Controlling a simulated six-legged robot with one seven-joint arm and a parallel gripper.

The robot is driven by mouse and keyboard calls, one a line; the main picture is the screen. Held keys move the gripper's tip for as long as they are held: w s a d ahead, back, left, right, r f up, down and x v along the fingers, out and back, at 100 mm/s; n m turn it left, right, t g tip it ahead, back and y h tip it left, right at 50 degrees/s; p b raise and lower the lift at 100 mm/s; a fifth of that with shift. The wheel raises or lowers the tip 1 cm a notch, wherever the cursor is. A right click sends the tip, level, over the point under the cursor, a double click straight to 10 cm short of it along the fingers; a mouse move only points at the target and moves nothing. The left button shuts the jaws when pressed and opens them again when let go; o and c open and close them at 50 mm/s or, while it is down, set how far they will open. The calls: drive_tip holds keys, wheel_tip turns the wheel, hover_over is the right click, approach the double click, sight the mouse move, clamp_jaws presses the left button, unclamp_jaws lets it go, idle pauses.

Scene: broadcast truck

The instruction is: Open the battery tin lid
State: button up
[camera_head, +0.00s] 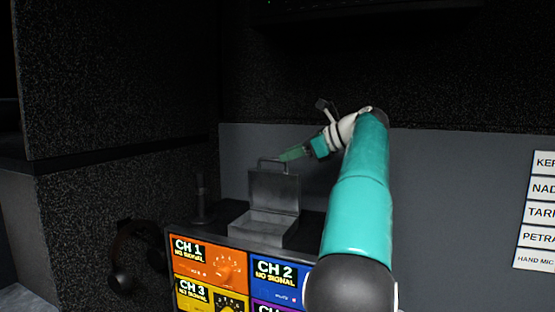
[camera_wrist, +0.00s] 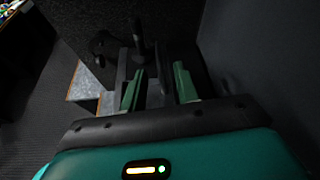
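The battery tin (camera_head: 258,232) is a grey metal box on top of the rack unit in the head view. Its lid (camera_head: 275,190) stands raised, roughly upright at the back of the box, with a bar handle (camera_head: 272,161) on its upper edge. My gripper (camera_head: 286,156) has its green fingers at the lid's top edge, close beside the handle; I cannot tell whether they touch it. In the wrist view the two green fingers (camera_wrist: 159,68) are apart, with a gap between them.
The rack unit's front has coloured channel panels, such as orange CH 1 (camera_head: 207,261) and blue CH 2 (camera_head: 278,281). A dark upright rod (camera_head: 200,200) stands left of the tin. Headphones (camera_head: 124,262) hang at the left. A grey wall (camera_head: 440,190) is behind; name labels (camera_head: 538,212) are at right.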

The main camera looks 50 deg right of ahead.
drive_tip(key=v, duration=0.7)
drive_tip(key=shift+s+r, duration=0.1)
drive_tip(key=shift+s, duration=0.05)
drive_tip(key=w+a+f+n+g, duration=0.1)
drive_tip(key=w+a+f+n, duration=0.2)
drive_tip(key=a, duration=0.4)
drive_tip(key=w+a+f+n+g, duration=0.2)
drive_tip(key=w+a+f+n, duration=0.15)
drive_tip(key=a, duration=0.45)
drive_tip(key=w+a+f+n+g, duration=0.1)
drive_tip(key=w+a+f+n, duration=0.2)
drive_tip(key=a, duration=0.4)
drive_tip(key=s+a+f+n+g, duration=0.1)
drive_tip(key=a+f+n, duration=0.3)
drive_tip(key=a, duration=0.3)
drive_tip(key=s+a+f+n+g, duration=0.1)
drive_tip(key=a+f+n, duration=0.2)
drive_tip(key=a+f, duration=0.35)
drive_tip(key=s+a+f+n+g+h, duration=0.1)
drive_tip(key=s+a+f+n+h, duration=0.1)
drive_tip(key=s+a+f+n, duration=1)
wheel_tip(320, 180, down, 4)
drive_tip(key=a+n, duration=0.1)
drive_tip(key=n, duration=0.2)
drive_tip(key=shift+a+g+h, duration=0.35)
drive_tip(key=shift+g+h, duration=0.05)
